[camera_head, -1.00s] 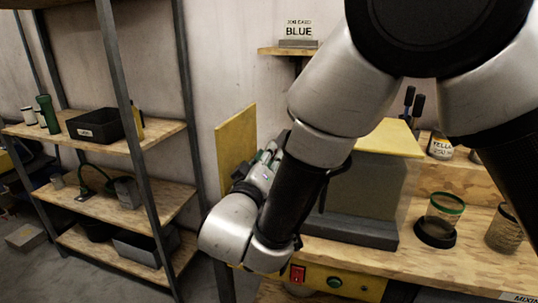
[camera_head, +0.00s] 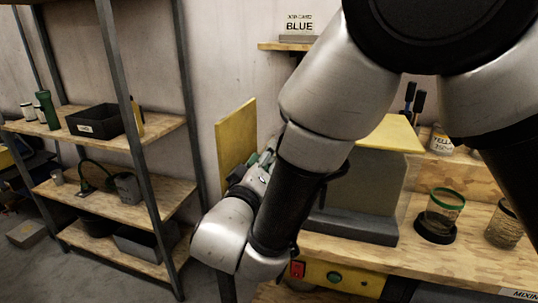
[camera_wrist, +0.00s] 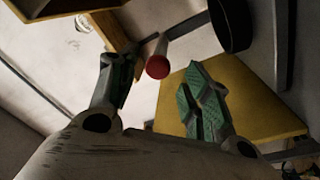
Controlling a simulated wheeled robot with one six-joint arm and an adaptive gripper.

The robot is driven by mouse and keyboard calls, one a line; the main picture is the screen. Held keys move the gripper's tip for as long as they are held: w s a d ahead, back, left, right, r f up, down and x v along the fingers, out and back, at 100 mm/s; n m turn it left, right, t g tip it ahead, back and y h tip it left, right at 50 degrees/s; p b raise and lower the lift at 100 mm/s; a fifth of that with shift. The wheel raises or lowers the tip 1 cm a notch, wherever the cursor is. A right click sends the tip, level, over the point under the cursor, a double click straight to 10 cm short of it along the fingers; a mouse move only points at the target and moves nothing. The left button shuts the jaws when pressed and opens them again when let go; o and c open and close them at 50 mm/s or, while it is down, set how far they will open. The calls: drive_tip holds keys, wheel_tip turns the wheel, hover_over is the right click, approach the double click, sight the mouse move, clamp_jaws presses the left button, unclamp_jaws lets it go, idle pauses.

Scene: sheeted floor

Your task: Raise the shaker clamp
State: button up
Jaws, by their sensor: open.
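The shaker (camera_head: 365,185) is a grey box-shaped machine with a yellow top and open yellow door panel (camera_head: 236,140) at its left. My gripper (camera_head: 265,160) is beside the shaker's left side, partly hidden by my arm. In the wrist view my gripper (camera_wrist: 160,88) is open, with green pads on its two fingers. A red knob (camera_wrist: 158,67) on a pale rod shows between and beyond the fingertips; I cannot tell whether they touch it. It looks like the clamp's handle. A black round part (camera_wrist: 232,22) is above it. The clamp is hidden in the head view.
The bench (camera_head: 465,245) carries a green-rimmed cup (camera_head: 444,210) on a black base and another jar (camera_head: 504,225) at right. A metal shelf rack (camera_head: 133,120) with bins stands at left.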

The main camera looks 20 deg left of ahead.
drive_tip(key=s+f, duration=0.1)
drive_tip(key=s, duration=0.8)
drive_tip(key=shift+s, duration=0.3)
drive_tip(key=shift+s, duration=0.1)
